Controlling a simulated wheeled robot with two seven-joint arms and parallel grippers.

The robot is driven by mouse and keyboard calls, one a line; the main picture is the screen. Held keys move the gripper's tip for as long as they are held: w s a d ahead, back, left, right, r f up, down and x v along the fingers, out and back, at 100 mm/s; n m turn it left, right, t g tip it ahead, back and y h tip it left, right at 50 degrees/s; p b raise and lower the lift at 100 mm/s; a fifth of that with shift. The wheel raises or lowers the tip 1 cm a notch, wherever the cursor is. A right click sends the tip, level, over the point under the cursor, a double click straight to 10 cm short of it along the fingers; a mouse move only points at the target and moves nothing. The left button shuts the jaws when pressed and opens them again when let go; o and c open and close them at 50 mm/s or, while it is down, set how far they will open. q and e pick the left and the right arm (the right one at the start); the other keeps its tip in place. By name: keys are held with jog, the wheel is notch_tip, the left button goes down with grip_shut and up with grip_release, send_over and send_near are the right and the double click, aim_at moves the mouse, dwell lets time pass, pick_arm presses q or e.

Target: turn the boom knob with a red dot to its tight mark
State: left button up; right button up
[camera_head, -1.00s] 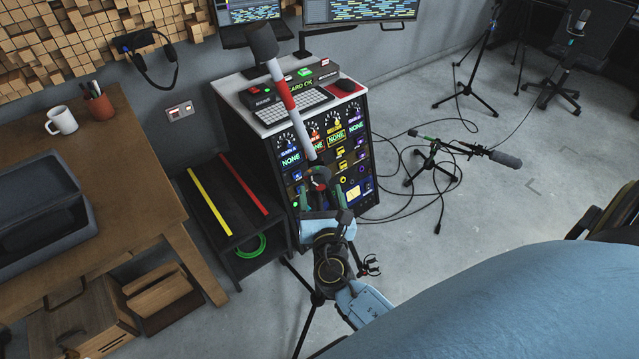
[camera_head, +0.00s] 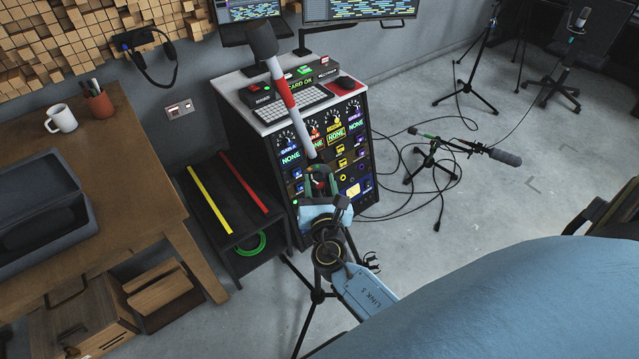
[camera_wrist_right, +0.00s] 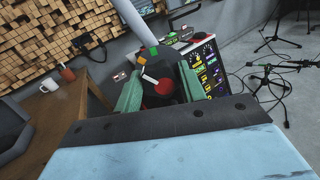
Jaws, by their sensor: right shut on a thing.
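The boom pole (camera_head: 289,103) rises at a slant, with a red and white band and a dark microphone (camera_head: 262,42) at its top. The dark boom knob with a red dot (camera_wrist_right: 164,89) sits at its lower end, with a white pointer facing up-left. Small orange (camera_wrist_right: 141,60) and green (camera_wrist_right: 154,51) marks sit just above the pointer. My right gripper (camera_head: 320,182) is shut on the knob, its green fingers on either side. The fingers hide the knob's sides. My left gripper is not in view.
A rack cabinet (camera_head: 285,195) with lit panels and a keyboard stands behind the boom. A low black shelf (camera_head: 222,190) with yellow and red bars stands left of it. Another boom stand (camera_head: 435,165) and cables lie on the floor at right.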

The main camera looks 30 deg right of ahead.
jog(key=m+b, duration=0.3)
jog(key=m, duration=0.1)
jog(key=shift+f, duration=0.15)
jog(key=shift+d+m+b, duration=0.1)
jog(key=shift+m+b, duration=1.3)
jog(key=shift+m, duration=0.5)
jog(key=o, duration=1)
jog(key=shift+c, duration=0.2)
jog(key=shift+s, duration=0.1)
jog(key=b+v, duration=0.2)
jog(key=v, duration=1.1)
jog(key=shift+s, duration=0.15)
